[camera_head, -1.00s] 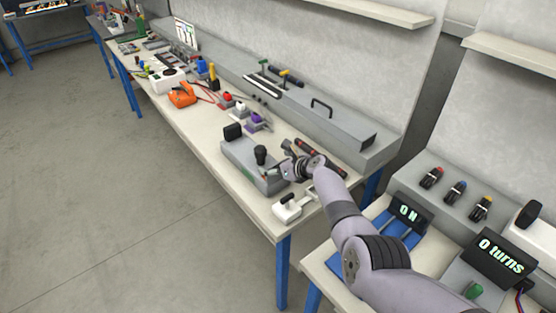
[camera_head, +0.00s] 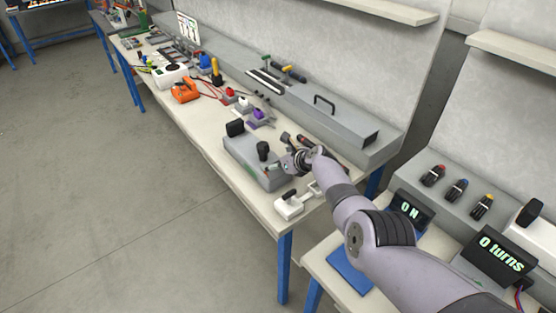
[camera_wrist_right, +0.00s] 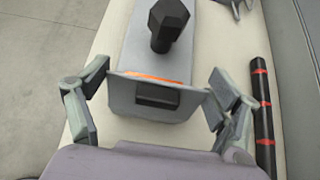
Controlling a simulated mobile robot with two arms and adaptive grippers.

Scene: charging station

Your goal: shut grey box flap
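The grey box (camera_head: 250,158) stands near the front edge of the long workbench, with a black knob (camera_head: 262,150) on its top. In the right wrist view the box (camera_wrist_right: 130,50) runs away from me, and the knob (camera_wrist_right: 168,24) rises from it. The grey flap (camera_wrist_right: 190,105) is at its near end, with an orange strip along its upper edge and a black block on its face. How far the flap stands open is hard to tell. My right gripper (camera_head: 292,160) is at this end; its open fingers (camera_wrist_right: 158,80) straddle the flap. My left gripper is out of view.
A black rod with red bands (camera_wrist_right: 264,110) lies right of the gripper. A white device with a black handle (camera_head: 289,205) sits near the bench corner. A long grey housing (camera_head: 325,115) runs along the back. Open floor (camera_head: 130,220) lies left.

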